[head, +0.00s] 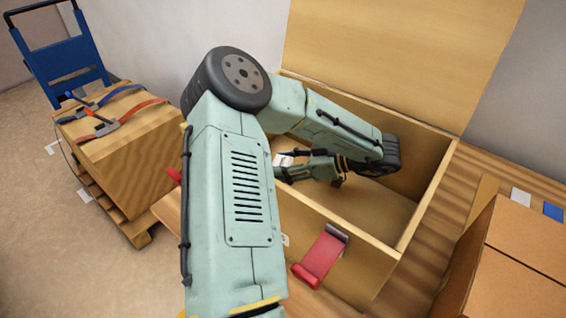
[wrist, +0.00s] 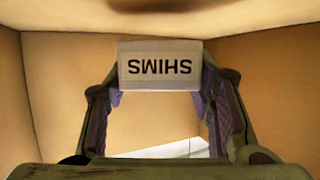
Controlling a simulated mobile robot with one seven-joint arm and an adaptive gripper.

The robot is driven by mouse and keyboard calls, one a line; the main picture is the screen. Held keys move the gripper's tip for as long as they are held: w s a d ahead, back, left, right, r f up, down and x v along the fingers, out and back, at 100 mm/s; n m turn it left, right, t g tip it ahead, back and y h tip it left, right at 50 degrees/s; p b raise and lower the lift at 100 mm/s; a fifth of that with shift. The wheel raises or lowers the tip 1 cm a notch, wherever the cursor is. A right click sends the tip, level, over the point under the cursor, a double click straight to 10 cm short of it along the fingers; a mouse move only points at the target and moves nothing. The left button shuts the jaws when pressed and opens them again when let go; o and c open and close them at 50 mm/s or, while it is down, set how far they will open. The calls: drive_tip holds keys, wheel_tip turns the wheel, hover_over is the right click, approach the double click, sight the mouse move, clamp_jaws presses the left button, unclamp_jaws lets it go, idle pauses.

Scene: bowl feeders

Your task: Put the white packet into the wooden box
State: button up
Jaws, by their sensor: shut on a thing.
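The white packet (wrist: 160,65), a small block with "SHIMS" printed on it and seen upside down, is between my fingertips in the wrist view. My gripper (wrist: 160,88) is shut on it, one finger at each side. In the head view my gripper (head: 284,167) points left inside the open wooden box, and a bit of the white packet (head: 284,160) shows at its tips. The wooden box (head: 420,165) has its lid (head: 400,55) raised at the back. Its walls also surround the gripper in the wrist view (wrist: 70,85). My arm hides the box's left part.
A red latch (head: 320,260) is on the box's front. Cardboard cartons (head: 520,255) stand at right, with a white item (head: 521,197) and a blue item (head: 553,212) behind. A strapped crate (head: 130,160) and blue hand truck (head: 65,65) stand left. The box floor's right part is bare.

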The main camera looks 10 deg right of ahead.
drive_tip(key=shift+f, duration=0.45)
drive_tip(key=o, duration=1.2)
drive_tip(key=shift+o, duration=0.2)
drive_tip(key=shift+r, duration=0.6)
drive_tip(key=b+v, duration=0.2)
drive_tip(key=v, duration=0.4)
drive_tip(key=shift+d, duration=0.2)
drive_tip(key=shift+s+d+r, duration=0.3)
drive_tip(key=shift+d, duration=0.1)
